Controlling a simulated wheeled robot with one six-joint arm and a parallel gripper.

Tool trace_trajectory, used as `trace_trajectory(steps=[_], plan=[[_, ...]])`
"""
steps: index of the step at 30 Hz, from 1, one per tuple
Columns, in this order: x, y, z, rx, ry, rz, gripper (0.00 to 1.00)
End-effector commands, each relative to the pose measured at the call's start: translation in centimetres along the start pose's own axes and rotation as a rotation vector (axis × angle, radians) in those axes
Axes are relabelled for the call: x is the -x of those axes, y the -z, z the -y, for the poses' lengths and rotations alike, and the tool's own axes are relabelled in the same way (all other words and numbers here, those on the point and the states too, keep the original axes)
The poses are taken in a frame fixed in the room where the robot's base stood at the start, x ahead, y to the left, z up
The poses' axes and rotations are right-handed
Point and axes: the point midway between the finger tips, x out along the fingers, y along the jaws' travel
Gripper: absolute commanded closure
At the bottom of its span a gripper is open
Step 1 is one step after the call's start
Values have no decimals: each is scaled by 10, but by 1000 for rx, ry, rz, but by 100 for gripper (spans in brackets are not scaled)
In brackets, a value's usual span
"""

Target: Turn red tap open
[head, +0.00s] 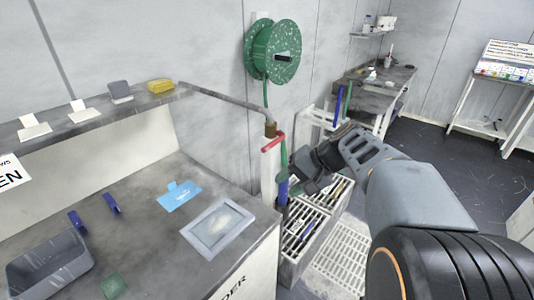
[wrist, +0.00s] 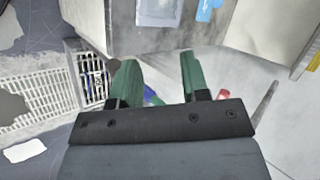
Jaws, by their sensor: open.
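The red tap handle (head: 272,143) is a short bar on a brass fitting (head: 270,129), at the end of a grey pipe above a pale post. My gripper (head: 294,172) is just right of and slightly below the handle. In the wrist view my gripper (wrist: 158,78) is open, its two green fingers spread apart. A red piece, apparently the tap handle (wrist: 222,94), shows right of the right finger, outside the jaws. It is partly hidden by the gripper body. Blue and green bits of what looks like the hose (wrist: 152,96) show between the fingers.
A green hose reel (head: 273,52) hangs on the wall above the tap. A bench (head: 150,222) with a grey tray (head: 48,266) and a framed plate (head: 218,228) stands left. Slotted racks (head: 310,222) stand below my gripper. Open floor lies at the right.

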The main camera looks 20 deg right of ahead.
Motion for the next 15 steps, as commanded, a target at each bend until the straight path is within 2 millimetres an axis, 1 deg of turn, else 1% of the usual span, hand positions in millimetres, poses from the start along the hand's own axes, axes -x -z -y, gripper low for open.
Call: trace_trajectory(steps=[1, 3, 6, 10, 13, 15], plan=[[3, 22, -6, -43, 104, -4, 58], [19, 46, -2, -72, 251, -9, 58], [43, 74, -2, -83, 424, -30, 58], [69, 96, -6, -74, 571, -60, 58], [76, 104, -4, -64, 626, -72, 58], [74, 106, 0, -61, 641, -75, 58]])
